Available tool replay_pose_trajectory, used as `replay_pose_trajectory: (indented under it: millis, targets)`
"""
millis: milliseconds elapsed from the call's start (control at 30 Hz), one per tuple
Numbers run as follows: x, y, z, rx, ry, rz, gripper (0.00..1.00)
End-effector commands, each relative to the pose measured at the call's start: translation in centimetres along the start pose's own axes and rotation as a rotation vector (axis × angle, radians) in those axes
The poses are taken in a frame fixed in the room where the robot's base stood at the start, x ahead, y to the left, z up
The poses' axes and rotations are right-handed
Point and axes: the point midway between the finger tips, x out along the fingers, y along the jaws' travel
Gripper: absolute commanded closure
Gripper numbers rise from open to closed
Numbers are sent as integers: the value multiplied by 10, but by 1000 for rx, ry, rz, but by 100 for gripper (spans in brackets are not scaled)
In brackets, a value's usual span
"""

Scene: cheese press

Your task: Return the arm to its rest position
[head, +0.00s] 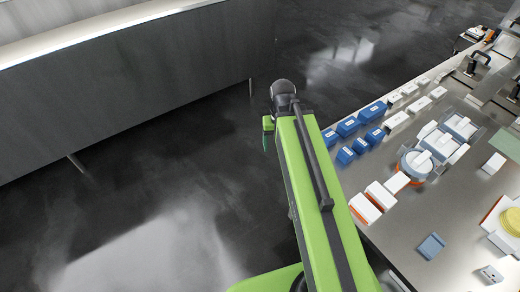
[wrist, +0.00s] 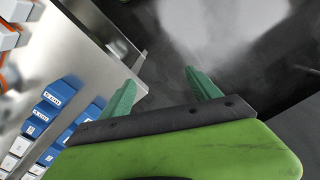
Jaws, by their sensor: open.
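My green arm reaches forward over the dark floor in the head view, just left of the steel table (head: 400,215). My gripper (head: 266,132) shows only in part at the arm's far end, and the wrist hides most of it. In the wrist view my gripper (wrist: 158,92) has its two green fingers spread apart. Nothing lies between them. The fingertips point past the table's edge toward the floor, and the gripper touches nothing that I can see.
Several blue blocks (head: 348,126) stand along the table's near edge, close to my arm. White-topped orange blocks (head: 380,195), a round grey container (head: 416,163) and a yellow round piece (head: 511,220) are also there. A long counter (head: 140,80) stands at left. Floor between is clear.

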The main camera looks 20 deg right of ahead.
Motion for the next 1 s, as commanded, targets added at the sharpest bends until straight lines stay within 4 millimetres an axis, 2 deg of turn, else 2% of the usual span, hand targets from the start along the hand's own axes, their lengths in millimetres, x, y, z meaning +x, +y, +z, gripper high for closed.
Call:
replay_pose_trajectory:
  millis: [33,100,200,433,533,733,1000]
  targets:
    - [0,-30,7,-70,0,1,28]
    - [0,-58,13,-137,0,1,28]
    - [0,-78,18,-184,0,1,28]
    - [0,-81,18,-191,0,0,28]
    - [-7,-81,18,-190,0,0,28]
    - [-4,-80,18,-189,0,0,28]
    - [-4,-80,18,-189,0,0,62]
